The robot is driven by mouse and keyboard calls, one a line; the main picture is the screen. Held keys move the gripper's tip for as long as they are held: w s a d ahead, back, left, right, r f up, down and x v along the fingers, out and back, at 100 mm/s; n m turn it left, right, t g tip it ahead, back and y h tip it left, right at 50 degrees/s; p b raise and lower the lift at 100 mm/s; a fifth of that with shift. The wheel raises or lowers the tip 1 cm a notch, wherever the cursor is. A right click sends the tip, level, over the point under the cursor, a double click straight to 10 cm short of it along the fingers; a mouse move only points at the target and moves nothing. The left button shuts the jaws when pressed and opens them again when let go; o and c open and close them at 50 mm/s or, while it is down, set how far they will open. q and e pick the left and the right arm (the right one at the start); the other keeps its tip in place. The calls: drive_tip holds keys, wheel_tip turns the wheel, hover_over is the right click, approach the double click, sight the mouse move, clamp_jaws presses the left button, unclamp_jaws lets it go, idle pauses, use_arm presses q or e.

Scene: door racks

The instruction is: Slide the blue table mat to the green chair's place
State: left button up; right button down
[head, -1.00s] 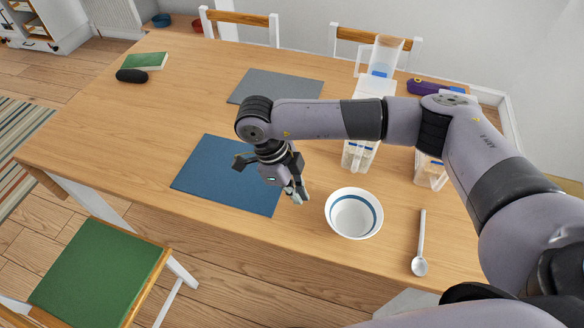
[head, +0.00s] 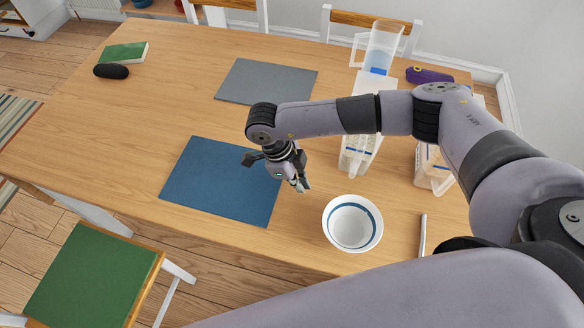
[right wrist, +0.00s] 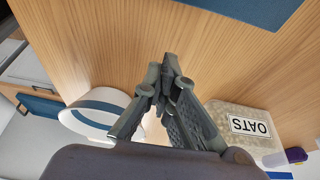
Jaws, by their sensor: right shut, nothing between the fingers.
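The blue table mat (head: 215,180) lies flat near the table's front edge, left of the bowl. The green chair (head: 85,280) stands at the lower left, by the front edge, below and left of the mat. My right gripper (head: 301,186) points down just off the mat's right side, between mat and bowl. Its fingers (right wrist: 170,75) are closed together and empty. A corner of the mat (right wrist: 255,8) shows at the top of the right wrist view, apart from the fingertips. Part of the mat's right edge is hidden behind the gripper. My left gripper is out of view.
A white bowl with a blue band (head: 352,223) stands right of my gripper. A grey mat (head: 266,81) lies farther back. Clear containers (head: 360,150) stand behind my arm. A green book (head: 124,53) and dark case (head: 111,71) lie far left. The tabletop left of the mat is bare.

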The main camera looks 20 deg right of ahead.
sight(292, 192)
drive_tip(key=shift+x, duration=1.1)
drive_tip(key=w+a, duration=0.1)
drive_tip(key=a+p, duration=0.1)
drive_tip(key=shift+w+a+f, duration=0.1)
drive_tip(key=shift+w+a, duration=0.15)
drive_tip(key=shift+w, duration=0.15)
drive_tip(key=shift+w+a+f, duration=0.1)
drive_tip(key=shift+w+a, duration=0.2)
drive_tip(key=shift+a, duration=0.1)
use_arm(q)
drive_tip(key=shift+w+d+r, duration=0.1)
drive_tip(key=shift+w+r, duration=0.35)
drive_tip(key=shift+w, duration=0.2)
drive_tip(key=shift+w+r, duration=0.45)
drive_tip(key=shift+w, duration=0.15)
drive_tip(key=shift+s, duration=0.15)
use_arm(e)
drive_tip(key=shift+d, duration=0.1)
